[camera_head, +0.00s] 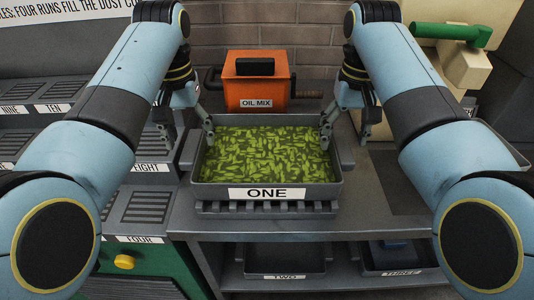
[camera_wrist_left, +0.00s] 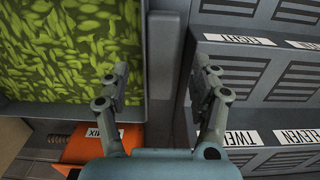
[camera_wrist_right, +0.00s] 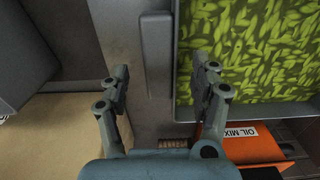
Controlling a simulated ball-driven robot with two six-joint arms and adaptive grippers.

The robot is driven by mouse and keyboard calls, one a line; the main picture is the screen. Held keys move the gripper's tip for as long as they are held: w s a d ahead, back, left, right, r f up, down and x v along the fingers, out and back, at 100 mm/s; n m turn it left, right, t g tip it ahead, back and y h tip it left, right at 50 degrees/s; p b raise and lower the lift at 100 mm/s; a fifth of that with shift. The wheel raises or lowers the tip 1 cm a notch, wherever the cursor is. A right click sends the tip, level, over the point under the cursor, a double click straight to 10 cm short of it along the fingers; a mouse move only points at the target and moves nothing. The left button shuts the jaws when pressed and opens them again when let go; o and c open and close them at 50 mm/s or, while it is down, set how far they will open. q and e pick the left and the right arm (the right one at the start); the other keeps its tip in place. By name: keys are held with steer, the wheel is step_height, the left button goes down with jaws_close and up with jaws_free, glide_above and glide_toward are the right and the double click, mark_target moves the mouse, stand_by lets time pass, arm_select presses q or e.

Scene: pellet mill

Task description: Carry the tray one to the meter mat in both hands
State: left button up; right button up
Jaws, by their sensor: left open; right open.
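Tray one (camera_head: 325,193) is a dark grey tray of green pellets, labelled ONE, sitting level on a slatted stand on the counter. My left gripper (camera_head: 188,137) is open at its left side. In the left wrist view its fingers (camera_wrist_left: 162,75) lie either side of the tray's grey side handle (camera_wrist_left: 166,45). My right gripper (camera_head: 346,137) is open at the right side, and in the right wrist view its fingers (camera_wrist_right: 160,75) lie either side of the other handle (camera_wrist_right: 156,45). Neither grips. A dark flat patch (camera_head: 398,185) right of the tray looks like the meter mat.
An orange OIL MIX box (camera_head: 255,85) with a crank stands behind the tray. Labelled grey racks (camera_head: 145,205) stand at left. A cream machine with a green handle (camera_head: 450,35) is at back right. Trays TWO (camera_head: 285,262) and THREE (camera_head: 400,257) sit below.

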mark_target(192, 145)
arm_select(q)
steer(key=shift+f, duration=1.5)
arm_select(e)
steer(key=shift+f, duration=1.5)
arm_select(q)
jaws_close()
arm_select(e)
jaws_close()
